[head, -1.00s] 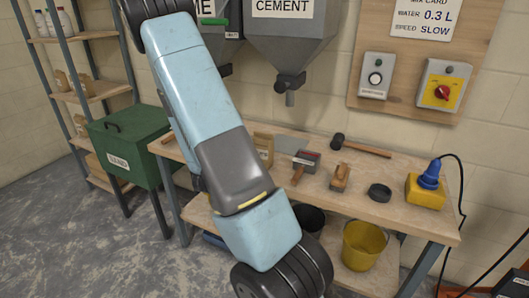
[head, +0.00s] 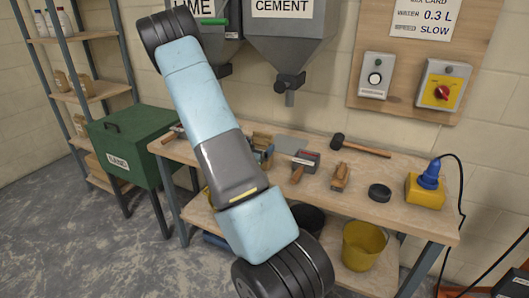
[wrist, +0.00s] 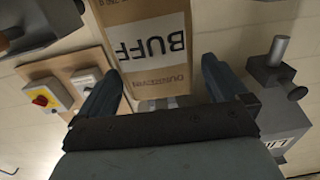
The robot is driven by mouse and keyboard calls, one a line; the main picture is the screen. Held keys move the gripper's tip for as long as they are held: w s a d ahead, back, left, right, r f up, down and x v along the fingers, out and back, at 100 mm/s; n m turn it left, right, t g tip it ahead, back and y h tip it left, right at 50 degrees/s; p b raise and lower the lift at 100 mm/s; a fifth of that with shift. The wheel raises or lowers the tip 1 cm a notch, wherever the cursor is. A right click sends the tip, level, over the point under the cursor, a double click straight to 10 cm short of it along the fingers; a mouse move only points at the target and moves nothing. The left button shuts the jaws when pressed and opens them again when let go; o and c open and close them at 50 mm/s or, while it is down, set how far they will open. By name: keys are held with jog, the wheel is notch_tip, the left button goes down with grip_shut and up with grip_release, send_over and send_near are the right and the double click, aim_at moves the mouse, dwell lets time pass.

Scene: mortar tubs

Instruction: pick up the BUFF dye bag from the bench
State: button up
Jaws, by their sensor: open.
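The BUFF dye bag (wrist: 155,45) is a brown paper bag with a white label, its lettering upside down in the wrist view. In the head view its top (head: 261,137) shows on the bench (head: 405,215), mostly hidden behind my arm and gripper. My gripper (wrist: 161,66) is open in the wrist view, with one dark blue finger to each side of the bag's near end. A gap shows beside the right finger; the left finger lies close to the bag's edge. In the head view my gripper (head: 264,154) shows only partly, beside my arm.
A wooden-handled tool (head: 303,165), a wooden brush (head: 340,177), a mallet (head: 360,147), a black ring (head: 380,193) and a yellow box with a blue plug (head: 427,188) lie right of the bag. The cement hopper (head: 290,40) hangs above. A green sand bin (head: 125,150) stands left.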

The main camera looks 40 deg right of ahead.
jog(key=shift+x, duration=2.75)
jog(key=shift+c, duration=0.4)
jog(key=c, duration=1.2)
jog(key=shift+r, duration=0.1)
